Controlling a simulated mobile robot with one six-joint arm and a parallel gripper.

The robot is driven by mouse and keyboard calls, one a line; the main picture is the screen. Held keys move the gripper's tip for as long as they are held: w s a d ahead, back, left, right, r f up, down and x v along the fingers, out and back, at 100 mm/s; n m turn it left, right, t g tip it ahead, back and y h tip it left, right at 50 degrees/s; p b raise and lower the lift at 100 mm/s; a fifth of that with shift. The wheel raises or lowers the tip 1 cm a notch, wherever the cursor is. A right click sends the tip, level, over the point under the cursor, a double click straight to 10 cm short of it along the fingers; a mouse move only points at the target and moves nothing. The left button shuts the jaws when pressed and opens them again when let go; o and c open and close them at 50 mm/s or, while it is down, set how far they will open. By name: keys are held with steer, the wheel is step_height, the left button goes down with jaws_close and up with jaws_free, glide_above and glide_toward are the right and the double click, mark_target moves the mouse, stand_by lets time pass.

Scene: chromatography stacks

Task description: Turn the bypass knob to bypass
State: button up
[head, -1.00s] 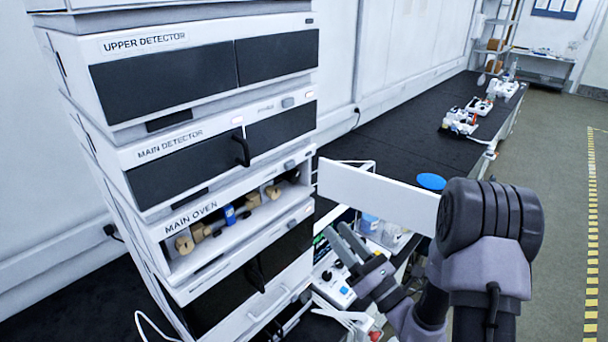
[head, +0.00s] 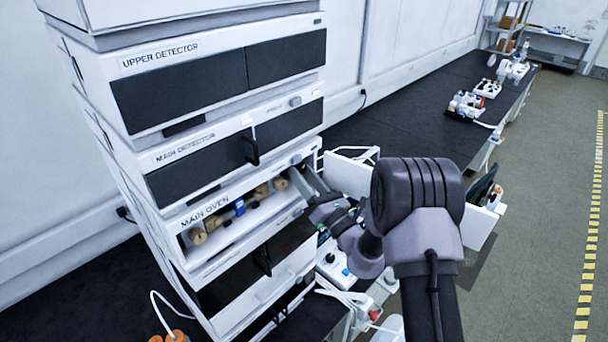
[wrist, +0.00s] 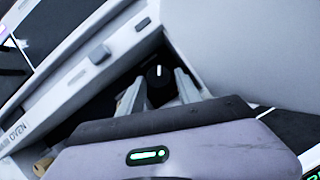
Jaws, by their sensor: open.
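A black round knob (wrist: 158,72) with a white pointer line shows in the wrist view, set in a dark recess. Its pointer stands roughly upright in that picture. My gripper (wrist: 160,80) is open, with one finger on each side of the knob; I cannot tell whether either touches it. In the head view my gripper (head: 307,180) is at the right end of the open main oven (head: 228,199), and the knob is not visible there. No bypass marking is readable.
Tan parts (head: 199,236) and a blue part (head: 240,207) sit inside the oven. The main detector (head: 185,156) and upper detector (head: 160,62) are stacked above. A white panel (head: 346,176) stands right of my gripper. The black bench (head: 415,105) is mostly clear.

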steer(key=shift+c, duration=0.2)
jaws_close()
steer(key=shift+r+p, duration=0.1)
steer(key=shift+p, duration=0.2)
steer(key=m+p, duration=0.1)
steer(key=m+h+p, duration=0.1)
steer(key=m+p, duration=0.1)
steer(key=shift+s+a+r+m+t+h, duration=0.1)
steer(key=shift+a+r+m+t+h, duration=0.05)
steer(key=shift+r+m+t+h, duration=0.2)
steer(key=m+h+p, duration=0.1)
steer(key=m+p, duration=0.2)
steer(key=p, duration=0.1)
steer(key=shift+s+r+m+h, duration=0.1)
steer(key=shift+m+h, duration=0.15)
steer(key=m+h+p, duration=0.1)
steer(key=m+p, duration=0.3)
steer(key=shift+a+h+p, duration=0.1)
steer(key=shift+h+p, duration=0.25)
steer(key=shift+h, duration=0.05)
steer(key=shift+m+g+p, duration=0.55)
steer(key=shift+m+p, duration=0.15)
steer(key=shift+p, duration=0.05)
steer(key=shift+h, duration=0.3)
